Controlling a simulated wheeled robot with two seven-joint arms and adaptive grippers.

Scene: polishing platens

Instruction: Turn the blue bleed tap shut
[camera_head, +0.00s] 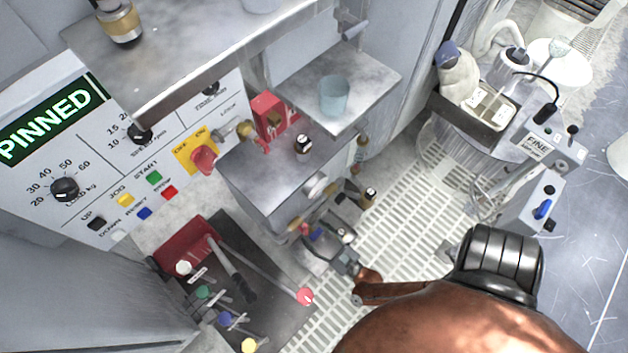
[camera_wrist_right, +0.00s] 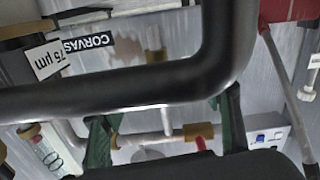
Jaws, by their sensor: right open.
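A small blue piece (camera_head: 317,235), which may be the blue bleed tap, shows beside a red one low on the front of the grey cabinet (camera_head: 262,188). My right gripper (camera_head: 329,246) is open close to these fittings, and its hand partly hides them. I cannot tell whether it touches anything. In the right wrist view its two green-edged fingers (camera_wrist_right: 167,132) stand apart, with a pale pipe and brass fittings (camera_wrist_right: 200,131) showing beyond and between them. No blue handle is clear between the fingers there. My left gripper is not in view.
A thick black curved bar (camera_wrist_right: 130,90) crosses the right wrist view close to the camera. A dark tray with coloured knobs (camera_head: 280,312) lies left of my right arm. Pale floor grating (camera_head: 405,235) lies beyond my arm.

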